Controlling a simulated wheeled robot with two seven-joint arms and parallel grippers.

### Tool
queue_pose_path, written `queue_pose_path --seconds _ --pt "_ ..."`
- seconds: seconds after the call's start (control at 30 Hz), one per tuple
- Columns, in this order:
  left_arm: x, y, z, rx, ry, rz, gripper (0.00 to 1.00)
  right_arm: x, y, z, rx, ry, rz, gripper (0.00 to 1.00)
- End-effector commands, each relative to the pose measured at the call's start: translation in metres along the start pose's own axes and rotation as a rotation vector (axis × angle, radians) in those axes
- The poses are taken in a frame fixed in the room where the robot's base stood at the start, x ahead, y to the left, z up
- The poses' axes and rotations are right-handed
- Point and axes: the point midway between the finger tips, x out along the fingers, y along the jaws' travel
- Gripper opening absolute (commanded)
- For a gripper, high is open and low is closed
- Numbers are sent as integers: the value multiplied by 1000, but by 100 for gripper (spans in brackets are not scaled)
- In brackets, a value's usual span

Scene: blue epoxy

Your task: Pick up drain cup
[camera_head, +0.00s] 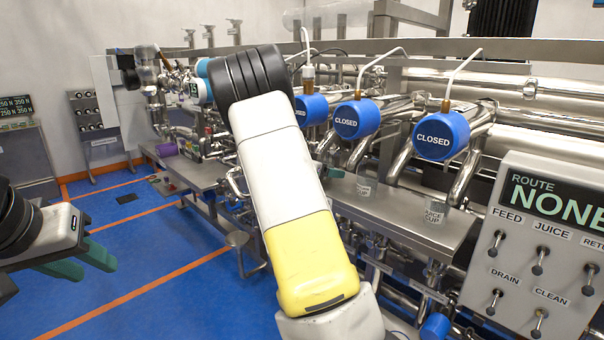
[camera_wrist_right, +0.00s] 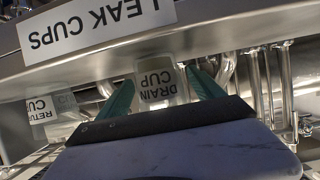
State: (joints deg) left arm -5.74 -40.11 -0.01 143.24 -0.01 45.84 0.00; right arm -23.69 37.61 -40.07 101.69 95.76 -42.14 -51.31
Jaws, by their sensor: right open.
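The drain cup (camera_wrist_right: 160,83) is a small clear cup with a white "DRAIN CUP" label, near the middle of the right wrist view. My right gripper (camera_wrist_right: 162,88) is open, with one teal finger on each side of the cup. I cannot tell whether the fingers touch it. My left gripper (camera_head: 82,262) is open and empty at the left of the head view, over the blue floor.
A return cup (camera_wrist_right: 50,118) stands left of the drain cup. The shelf edge (camera_wrist_right: 75,60) carries a "LEAK CUPS" label. A juice cup (camera_head: 437,211) and another cup (camera_head: 366,187) stand on the steel shelf (camera_head: 400,222). Blue valves (camera_head: 441,136) and a route panel (camera_head: 535,260) are at right.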

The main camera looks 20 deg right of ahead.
Motion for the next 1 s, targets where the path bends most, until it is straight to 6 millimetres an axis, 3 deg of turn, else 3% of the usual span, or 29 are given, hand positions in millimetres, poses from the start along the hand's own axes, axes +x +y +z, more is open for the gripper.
queue_pose_path --seconds 0.13,0.4,0.73,1.0 --pt "0 0 0 0 0 0 36 17 0 -1 0 2 0 77" --pt "0 0 0 0 0 0 36 19 -1 -1 1 1 -1 77" --pt "0 0 0 0 0 0 36 19 -1 -1 1 1 -1 12" --pt "0 0 0 0 0 0 36 18 -1 -2 2 1 -1 9"
